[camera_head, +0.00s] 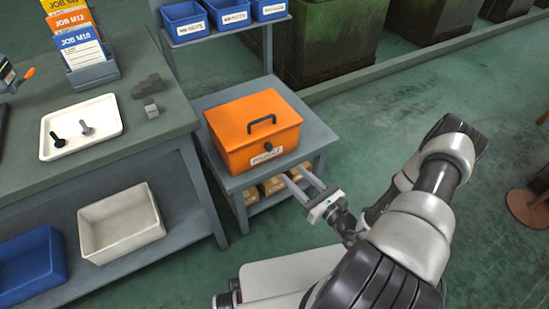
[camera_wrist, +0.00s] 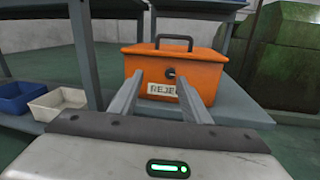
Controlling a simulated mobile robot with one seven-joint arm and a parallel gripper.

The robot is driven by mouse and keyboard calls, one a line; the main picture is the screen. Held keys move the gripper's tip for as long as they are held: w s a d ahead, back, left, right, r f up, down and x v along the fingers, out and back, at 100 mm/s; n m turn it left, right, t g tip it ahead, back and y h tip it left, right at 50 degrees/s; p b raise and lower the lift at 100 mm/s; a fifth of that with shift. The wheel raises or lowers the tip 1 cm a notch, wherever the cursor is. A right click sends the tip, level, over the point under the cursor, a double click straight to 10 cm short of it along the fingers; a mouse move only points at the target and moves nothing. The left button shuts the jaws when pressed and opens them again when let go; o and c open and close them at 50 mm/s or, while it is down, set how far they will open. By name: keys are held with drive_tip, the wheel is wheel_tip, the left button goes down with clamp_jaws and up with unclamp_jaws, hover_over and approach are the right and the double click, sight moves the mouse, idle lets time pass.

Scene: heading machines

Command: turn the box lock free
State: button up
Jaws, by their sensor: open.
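An orange box (camera_head: 252,128) with a closed lid and a dark handle on top sits on a small grey stand. It also shows in the wrist view (camera_wrist: 204,70). Its round dark lock (camera_head: 268,147) is on the front face, above a white label. In the wrist view the lock (camera_wrist: 170,73) lies between and beyond my two fingers, and the label reads "REJE", partly covered by the right finger. My gripper (camera_head: 299,182) is open and empty in front of the box, apart from the lock. It also shows in the wrist view (camera_wrist: 162,88).
The grey stand (camera_head: 223,190) has brown boxes on its lower shelf. A workbench (camera_head: 150,128) with a white tray (camera_head: 105,107) stands to the left, with bins below it. Blue bins (camera_head: 228,13) are behind.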

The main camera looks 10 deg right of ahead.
wheel_tip(320, 180, down, 4)
drive_tip(key=d+m+h, duration=0.1)
drive_tip(key=m+h, duration=0.1)
drive_tip(key=b, duration=0.4)
approach(271, 149)
drive_tip(key=shift+t, duration=0.4)
drive_tip(key=x, duration=0.9)
drive_tip(key=shift+a+f, duration=0.15)
drive_tip(key=shift+f, duration=0.25)
drive_tip(key=c, duration=1)
drive_tip(key=shift+p, duration=0.3)
drive_tip(key=shift+c, duration=0.2)
